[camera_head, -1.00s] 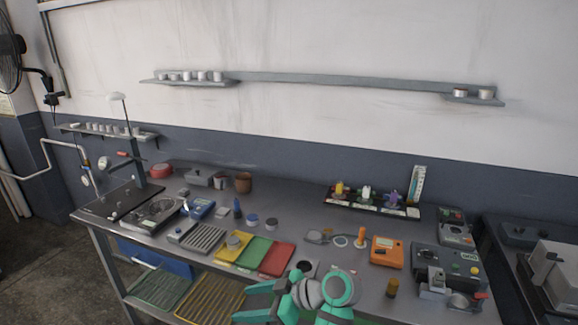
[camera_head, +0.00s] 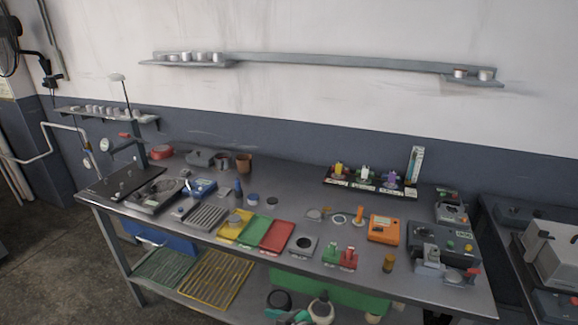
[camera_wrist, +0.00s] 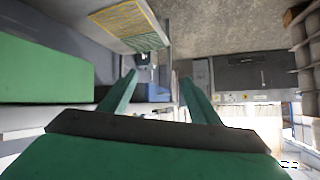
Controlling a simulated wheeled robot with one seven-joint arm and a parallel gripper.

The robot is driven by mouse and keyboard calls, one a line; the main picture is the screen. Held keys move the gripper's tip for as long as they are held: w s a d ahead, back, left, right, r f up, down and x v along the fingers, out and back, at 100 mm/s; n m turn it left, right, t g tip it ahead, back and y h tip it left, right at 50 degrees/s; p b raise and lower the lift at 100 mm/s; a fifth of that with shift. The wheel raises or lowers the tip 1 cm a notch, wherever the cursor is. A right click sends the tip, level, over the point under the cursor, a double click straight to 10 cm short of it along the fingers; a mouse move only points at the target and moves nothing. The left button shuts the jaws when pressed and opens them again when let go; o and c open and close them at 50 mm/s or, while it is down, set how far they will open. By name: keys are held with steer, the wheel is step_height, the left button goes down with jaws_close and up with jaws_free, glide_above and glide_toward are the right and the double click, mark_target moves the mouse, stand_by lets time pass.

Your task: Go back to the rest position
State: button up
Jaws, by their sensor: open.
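My gripper (camera_wrist: 158,80) is open and empty in the wrist view, its two teal fingers spread apart. In the head view, teal and pale parts of my arm show low at the bottom edge, below the bench top and in front of the bench. The grey metal bench (camera_head: 330,207) carries a row of yellow (camera_head: 230,232), green (camera_head: 257,230) and red (camera_head: 277,236) trays near its front edge. A small round metal piece (camera_head: 235,219) rests on the yellow tray. A balance-like device (camera_head: 154,194) stands at the left.
An orange meter (camera_head: 384,229) and a dark grey device (camera_head: 440,243) stand on the bench's right side. A green box (camera_head: 345,295) lies on the lower shelf, close behind my arm. A second bench with equipment (camera_head: 548,250) is at far right. Open floor lies at left.

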steer(key=s+d+f+m+t+h, duration=0.2)
steer(key=s+d+f+m+h, duration=0.15)
steer(key=s+f, duration=0.4)
steer(key=s+d+f+m+t+h, duration=0.25)
steer(key=s+d+f, duration=0.25)
steer(key=s, duration=0.6)
steer(key=s+r+m+t+h, duration=0.1)
steer(key=s+r+t, duration=0.1)
steer(key=s+r, duration=0.5)
steer(key=s+r+m+t+h, duration=0.1)
steer(key=s+r+t+h, duration=0.1)
steer(key=s+r, duration=0.6)
steer(key=s+a, duration=0.1)
steer(key=s, duration=0.4)
steer(key=shift+s+d+r, duration=0.1)
steer(key=shift+s, duration=0.1)
